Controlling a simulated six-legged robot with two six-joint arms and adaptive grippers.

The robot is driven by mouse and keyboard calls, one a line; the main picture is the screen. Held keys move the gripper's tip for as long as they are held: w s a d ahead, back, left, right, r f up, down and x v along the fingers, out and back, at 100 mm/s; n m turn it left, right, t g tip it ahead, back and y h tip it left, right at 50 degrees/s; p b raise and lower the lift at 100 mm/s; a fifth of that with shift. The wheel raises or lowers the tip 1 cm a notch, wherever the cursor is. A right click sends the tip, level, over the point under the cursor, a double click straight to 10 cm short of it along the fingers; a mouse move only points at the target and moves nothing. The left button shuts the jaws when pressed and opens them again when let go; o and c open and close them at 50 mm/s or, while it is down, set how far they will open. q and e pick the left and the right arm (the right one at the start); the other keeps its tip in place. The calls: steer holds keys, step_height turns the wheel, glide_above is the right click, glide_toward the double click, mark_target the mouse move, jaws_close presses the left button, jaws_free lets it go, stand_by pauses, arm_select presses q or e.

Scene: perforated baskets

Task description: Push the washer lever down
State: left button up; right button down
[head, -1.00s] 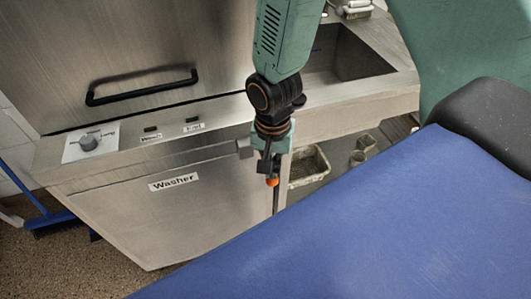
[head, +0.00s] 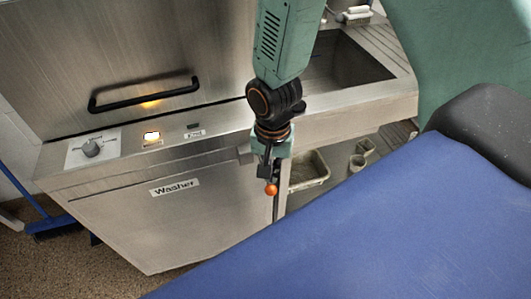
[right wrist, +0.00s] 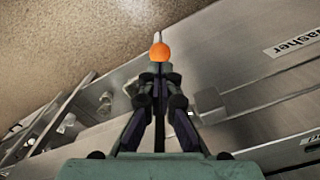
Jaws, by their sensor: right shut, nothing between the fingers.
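The washer (head: 165,225) is a steel cabinet with a "Washer" label on its front, at the left and middle of the head view. Its lever (head: 271,189) ends in an orange ball at the right edge of the front. In the right wrist view the orange ball (right wrist: 160,51) is just beyond my fingertips. My right gripper (head: 265,170) is shut and empty at the lever; it also shows in the right wrist view (right wrist: 160,88). It hides most of the lever, and I cannot tell whether they touch. My left gripper is not in view.
A black handle (head: 145,93) is on the upright steel panel above. A sink (head: 345,65) is at the right, with a grey basket (head: 308,170) below. A blue broom (head: 50,225) is at the left.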

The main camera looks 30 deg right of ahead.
step_height(320, 180, up, 10)
steer(key=p, duration=0.8)
steer(key=shift+p, duration=0.4)
steer(key=shift+s, duration=0.1)
